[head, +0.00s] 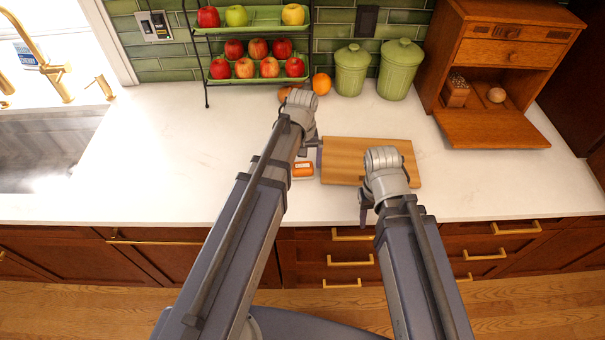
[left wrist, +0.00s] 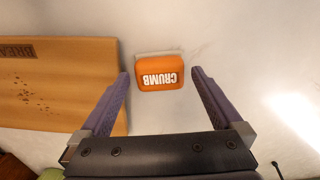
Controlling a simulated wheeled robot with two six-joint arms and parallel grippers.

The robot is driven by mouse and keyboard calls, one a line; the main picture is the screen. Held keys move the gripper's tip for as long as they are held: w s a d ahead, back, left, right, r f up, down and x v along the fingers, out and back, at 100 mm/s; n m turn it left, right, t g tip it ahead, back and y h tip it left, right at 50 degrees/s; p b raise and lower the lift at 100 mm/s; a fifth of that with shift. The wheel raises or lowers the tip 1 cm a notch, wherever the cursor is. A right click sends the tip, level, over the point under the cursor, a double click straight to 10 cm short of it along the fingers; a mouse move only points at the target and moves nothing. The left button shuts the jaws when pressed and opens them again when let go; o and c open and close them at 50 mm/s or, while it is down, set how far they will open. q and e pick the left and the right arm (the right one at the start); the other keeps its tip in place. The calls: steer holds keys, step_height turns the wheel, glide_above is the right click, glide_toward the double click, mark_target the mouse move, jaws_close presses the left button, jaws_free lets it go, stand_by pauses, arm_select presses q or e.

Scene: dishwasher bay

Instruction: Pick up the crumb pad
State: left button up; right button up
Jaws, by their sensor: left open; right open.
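The crumb pad (head: 302,169) is a small orange block with a pale edge, lying on the white counter just left of the cutting board. In the left wrist view the crumb pad (left wrist: 159,72) shows its white CRUMB label upside down. My left gripper (head: 309,150) is above the counter at the pad. Its two purple fingers (left wrist: 160,82) are open, one on each side of the pad in the picture, with nothing held. My right gripper (head: 366,205) is open and empty near the front edge of the cutting board.
The wooden cutting board (head: 345,160) lies right of the pad and also shows in the left wrist view (left wrist: 60,75). A fruit rack (head: 253,83), green canisters (head: 351,72) and a wooden bread box (head: 505,60) stand behind. The counter's left part is clear, up to the sink (head: 45,145).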

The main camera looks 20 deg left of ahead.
mark_target(303, 167)
arm_select(q)
step_height(303, 167, down, 3)
steer(key=shift+b, duration=1)
steer(key=shift+r, duration=0.1)
arm_select(e)
step_height(303, 167, down, 3)
steer(key=shift+r, duration=0.1)
arm_select(q)
steer(key=shift+c, duration=0.2)
steer(key=c, duration=1)
